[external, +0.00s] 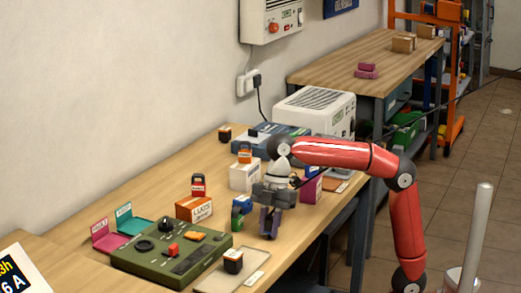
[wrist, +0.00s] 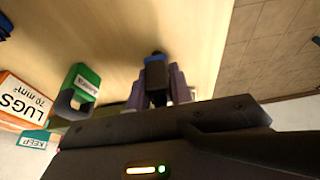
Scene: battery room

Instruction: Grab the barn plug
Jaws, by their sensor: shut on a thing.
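My gripper (external: 270,222) points down over the workbench, right of the green control box. In the wrist view its purple fingers (wrist: 157,88) are shut on a small dark block with a blue end (wrist: 156,72). No label on this block can be read, so I cannot confirm from its markings that it is the barn plug. In the external view the block is hidden by the gripper. A green, labelled, lock-shaped piece (wrist: 86,82) lies left of the fingers and apart from them; it also shows in the external view (external: 239,214).
The orange and white LUGS box (external: 195,208) stands left of my gripper. A white box (external: 244,176) and magenta box (external: 311,189) stand behind.

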